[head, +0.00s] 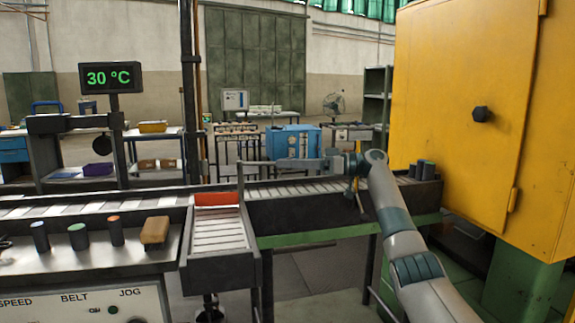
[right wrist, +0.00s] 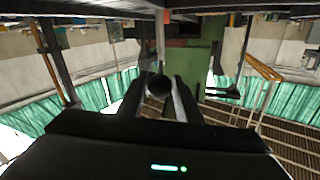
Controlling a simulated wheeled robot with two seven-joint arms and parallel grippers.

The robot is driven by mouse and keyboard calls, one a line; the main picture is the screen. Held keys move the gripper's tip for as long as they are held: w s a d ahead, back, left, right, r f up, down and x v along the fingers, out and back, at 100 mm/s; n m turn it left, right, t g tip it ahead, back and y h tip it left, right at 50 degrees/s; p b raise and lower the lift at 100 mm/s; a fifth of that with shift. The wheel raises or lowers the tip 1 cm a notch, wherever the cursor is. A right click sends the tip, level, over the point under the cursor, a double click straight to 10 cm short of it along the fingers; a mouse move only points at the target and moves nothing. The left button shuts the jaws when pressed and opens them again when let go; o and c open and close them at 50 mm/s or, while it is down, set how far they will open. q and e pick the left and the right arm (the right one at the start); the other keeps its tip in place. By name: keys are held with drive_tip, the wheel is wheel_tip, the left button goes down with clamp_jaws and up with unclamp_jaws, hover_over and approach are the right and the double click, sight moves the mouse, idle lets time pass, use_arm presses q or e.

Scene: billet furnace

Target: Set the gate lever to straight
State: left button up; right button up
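The gate lever (head: 240,187) is a thin upright rod beside the orange-red gate plate (head: 216,198), at the head of the short roller chute. My right gripper (head: 246,166) reaches in from the right, level with the lever's top. In the right wrist view, a dark round knob (right wrist: 158,86) lies between the two fingers, with a pale rod (right wrist: 160,40) running up from it in the picture. The fingers flank the knob closely. I cannot tell whether they press on it. My left gripper is not in view.
The roller conveyor (head: 300,188) runs behind the chute (head: 218,235). A yellow furnace cabinet (head: 455,110) stands at the right. Several small cylinders and a tan block (head: 155,230) stand on the bench at the left. A display (head: 110,77) reads 30 °C.

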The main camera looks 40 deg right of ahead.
drive_tip(key=shift+o, duration=1.2)
drive_tip(key=shift+d, duration=0.1)
drive_tip(key=shift+s+d, duration=0.4)
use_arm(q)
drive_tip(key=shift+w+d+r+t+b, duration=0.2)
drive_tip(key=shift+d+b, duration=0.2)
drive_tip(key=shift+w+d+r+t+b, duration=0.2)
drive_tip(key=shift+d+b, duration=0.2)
use_arm(e)
drive_tip(key=v, duration=1.6)
drive_tip(key=shift+d, duration=0.1)
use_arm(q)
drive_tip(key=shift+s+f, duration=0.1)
